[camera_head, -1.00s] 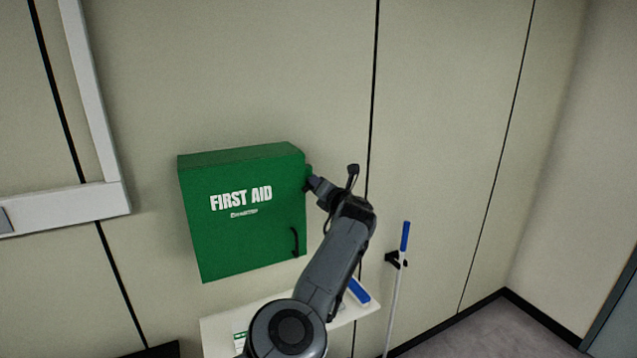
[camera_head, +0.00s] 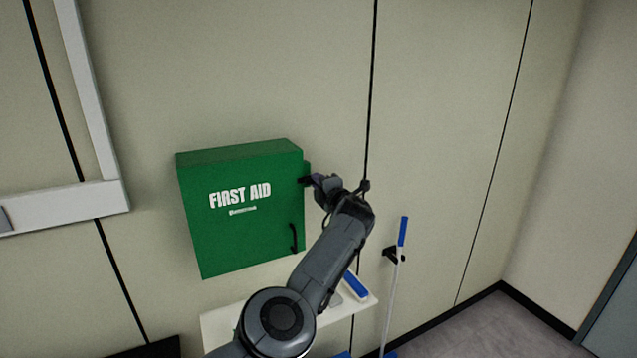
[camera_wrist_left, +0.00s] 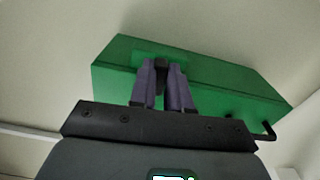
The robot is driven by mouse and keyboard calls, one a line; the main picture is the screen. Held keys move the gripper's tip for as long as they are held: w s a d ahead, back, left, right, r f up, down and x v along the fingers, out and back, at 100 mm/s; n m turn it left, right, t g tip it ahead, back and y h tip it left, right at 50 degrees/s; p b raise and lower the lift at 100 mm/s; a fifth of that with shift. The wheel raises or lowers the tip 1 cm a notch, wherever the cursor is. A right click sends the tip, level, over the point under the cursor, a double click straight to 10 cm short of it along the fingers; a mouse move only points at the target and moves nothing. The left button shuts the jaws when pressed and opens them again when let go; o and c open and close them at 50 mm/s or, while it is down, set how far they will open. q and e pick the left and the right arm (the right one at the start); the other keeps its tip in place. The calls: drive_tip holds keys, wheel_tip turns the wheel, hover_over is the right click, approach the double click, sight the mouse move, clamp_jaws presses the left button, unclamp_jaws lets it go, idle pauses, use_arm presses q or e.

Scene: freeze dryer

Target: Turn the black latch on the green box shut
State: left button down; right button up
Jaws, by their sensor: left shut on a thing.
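The green first aid box (camera_head: 228,225) hangs on the wall left of the middle in the head view, its door flush with its body. It also shows in the left wrist view (camera_wrist_left: 228,88). My left gripper (camera_head: 306,181) is at the box's right side, near the upper corner. In the left wrist view its two fingers (camera_wrist_left: 162,88) are shut on the black latch (camera_wrist_left: 161,67), on the box's side. The fingers hide most of the latch, so its exact angle is hard to tell. My right gripper is not in view.
A black handle (camera_head: 294,238) is on the box's front, low at the right. A white shelf (camera_head: 222,326) with a blue-and-white item (camera_head: 355,285) is below. A blue-handled pole (camera_head: 402,232) stands at the right.

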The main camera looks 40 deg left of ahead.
use_arm(q)
drive_tip(key=shift+m, duration=0.5)
drive_tip(key=c, duration=1.1)
unclamp_jaws()
drive_tip(key=shift+d+f, duration=0.1)
drive_tip(key=shift+b+v, duration=2)
drive_tip(key=shift+v, duration=3.35)
